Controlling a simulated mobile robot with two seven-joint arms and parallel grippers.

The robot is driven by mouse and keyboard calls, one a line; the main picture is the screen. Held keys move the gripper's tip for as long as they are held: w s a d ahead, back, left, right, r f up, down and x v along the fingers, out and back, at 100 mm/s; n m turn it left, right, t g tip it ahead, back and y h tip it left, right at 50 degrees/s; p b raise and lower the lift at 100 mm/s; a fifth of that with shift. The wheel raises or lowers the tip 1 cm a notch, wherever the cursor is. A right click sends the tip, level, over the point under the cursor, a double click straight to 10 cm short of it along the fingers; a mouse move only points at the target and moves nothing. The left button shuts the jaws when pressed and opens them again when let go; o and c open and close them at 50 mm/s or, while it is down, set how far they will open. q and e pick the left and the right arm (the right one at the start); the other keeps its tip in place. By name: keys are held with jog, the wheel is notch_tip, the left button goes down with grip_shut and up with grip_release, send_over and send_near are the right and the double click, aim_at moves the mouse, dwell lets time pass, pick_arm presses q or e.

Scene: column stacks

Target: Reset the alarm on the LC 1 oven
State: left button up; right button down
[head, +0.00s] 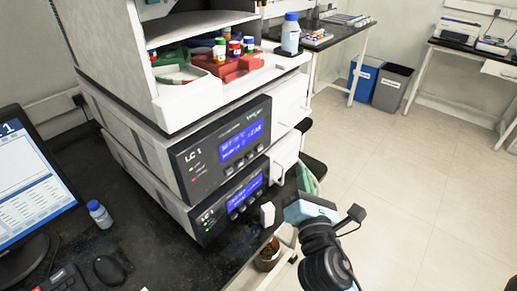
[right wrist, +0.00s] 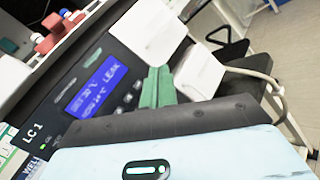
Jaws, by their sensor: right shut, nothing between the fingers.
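The LC 1 stack holds two dark front panels. The upper panel (head: 205,158) has a lit blue display (head: 243,141), small red and green lights and a row of buttons. The lower panel (head: 215,219) has its own blue display (head: 240,192) and buttons. Neither is clearly readable as the oven. My right gripper (head: 308,180) is shut and empty, to the right of the panels. In the right wrist view its green fingers (right wrist: 158,87) show near the buttons of an LC 1 panel (right wrist: 65,112), whose display (right wrist: 97,86) seems to read LEAK. My left gripper is not in view.
White doors (head: 293,104) stand at the right of the panels. A tray with capped vials (head: 235,48) and a blue-capped bottle (head: 290,35) stand on top. A monitor (head: 28,180), small bottle (head: 100,214) and mouse (head: 110,270) are on the dark bench.

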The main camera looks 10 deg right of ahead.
aim_at(259, 148)
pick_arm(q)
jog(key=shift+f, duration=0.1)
